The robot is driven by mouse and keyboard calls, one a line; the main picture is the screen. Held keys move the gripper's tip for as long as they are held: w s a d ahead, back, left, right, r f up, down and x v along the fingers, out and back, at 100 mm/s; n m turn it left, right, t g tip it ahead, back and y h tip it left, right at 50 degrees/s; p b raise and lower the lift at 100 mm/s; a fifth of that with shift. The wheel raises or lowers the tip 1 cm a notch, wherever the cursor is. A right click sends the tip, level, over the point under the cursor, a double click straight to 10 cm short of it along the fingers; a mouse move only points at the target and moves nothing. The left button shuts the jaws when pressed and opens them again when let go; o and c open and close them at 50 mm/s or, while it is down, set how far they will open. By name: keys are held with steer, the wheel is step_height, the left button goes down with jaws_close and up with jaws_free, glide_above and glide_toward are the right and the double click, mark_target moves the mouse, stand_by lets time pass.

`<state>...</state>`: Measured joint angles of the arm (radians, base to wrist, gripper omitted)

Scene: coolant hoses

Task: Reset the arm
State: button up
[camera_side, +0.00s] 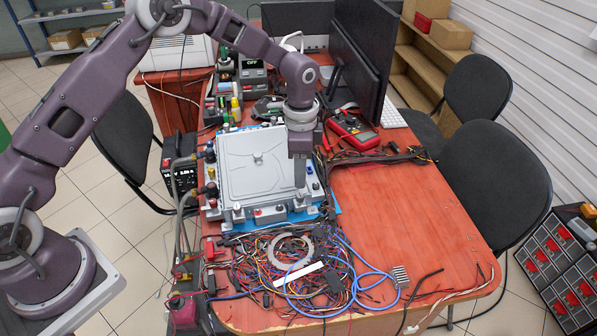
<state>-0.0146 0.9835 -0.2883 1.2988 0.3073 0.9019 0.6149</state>
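My gripper (300,183) points straight down at the end of my purple-grey arm. It is above or just in front of the right part of a light grey, flat-topped unit (250,180). The fingers are seen edge-on as one grey block, so I cannot tell whether they are apart. I see no object held below them. I cannot tell whether the fingertips touch the unit. The unit lies on a blue mat (333,213) and has connectors and hoses along its left edge.
A tangle of coloured wires (290,270) covers the front of the red-brown table (420,215). A red multimeter (352,131) lies behind right of my gripper, near dark monitors (357,65). The table's right part is mostly clear. Black chairs (493,185) stand at the right.

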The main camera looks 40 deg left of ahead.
steer(key=s+a+r+n+t, duration=0.1)
steer(key=s+a+r+n, duration=0.15)
steer(key=s+r, duration=0.65)
steer(key=s+a+r+n+t, duration=0.25)
steer(key=s+r, duration=0.25)
steer(key=r, duration=0.8)
steer(key=s+a+r+n+t, duration=0.1)
steer(key=s+n, duration=0.5)
steer(key=s, duration=1.3)
steer(key=shift+r+t, duration=0.55)
steer(key=shift+a, duration=0.15)
